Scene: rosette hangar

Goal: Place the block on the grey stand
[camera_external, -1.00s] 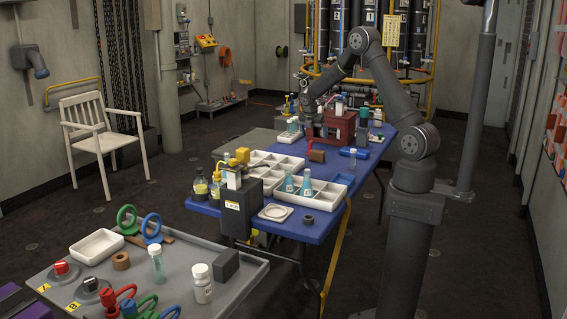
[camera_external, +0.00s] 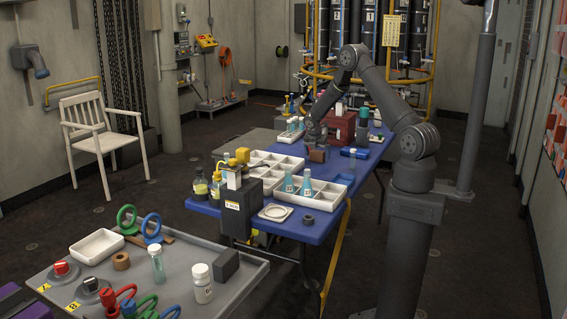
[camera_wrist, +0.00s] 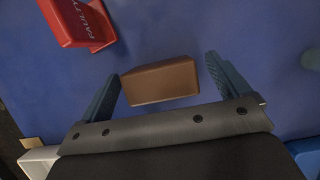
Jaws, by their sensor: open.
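A brown block (camera_external: 317,155) lies on the blue table, below my gripper (camera_external: 316,142). In the wrist view, the block (camera_wrist: 160,82) lies between the two blue fingers of my gripper (camera_wrist: 163,68). The fingers are apart, with a gap on each side of the block, wider on the right. A dark grey box-shaped piece (camera_external: 226,265) stands on the front tray; I cannot tell whether it is the grey stand.
A red piece marked "FAULTY" (camera_wrist: 78,22) lies close to the left finger. A red toolbox (camera_external: 341,125) stands behind the block. White compartment trays (camera_external: 325,196) with flasks are nearer the camera. Bare blue tabletop lies right of the block.

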